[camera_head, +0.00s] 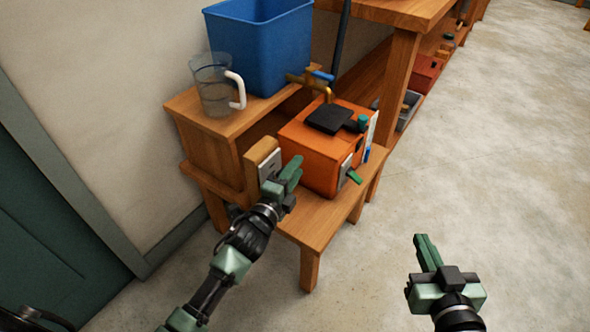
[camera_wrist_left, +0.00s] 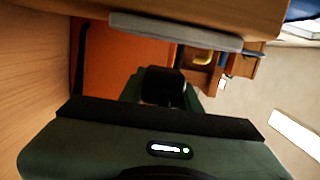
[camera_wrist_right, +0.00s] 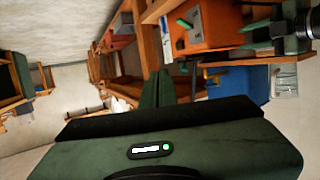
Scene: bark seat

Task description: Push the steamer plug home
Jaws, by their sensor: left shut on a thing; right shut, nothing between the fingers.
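The orange steamer (camera_head: 310,147) stands on a low wooden bench. To its left, a wooden block (camera_head: 258,153) carries a pale grey plate (camera_head: 270,166), which shows edge-on in the left wrist view (camera_wrist_left: 175,29). My left gripper (camera_head: 291,172) is just in front of the plate, between block and steamer. It is shut on a small black thing (camera_wrist_left: 163,84), apparently the plug. Whether the plug touches the plate or sits in it cannot be told; its front end is hidden. My right gripper (camera_head: 427,252) is shut and empty over the floor at the right.
A blue bin (camera_head: 258,45) and a clear jug (camera_head: 214,88) stand on the raised shelf behind. A green lever (camera_head: 354,177) sticks out from the steamer's front. The floor at the right is clear.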

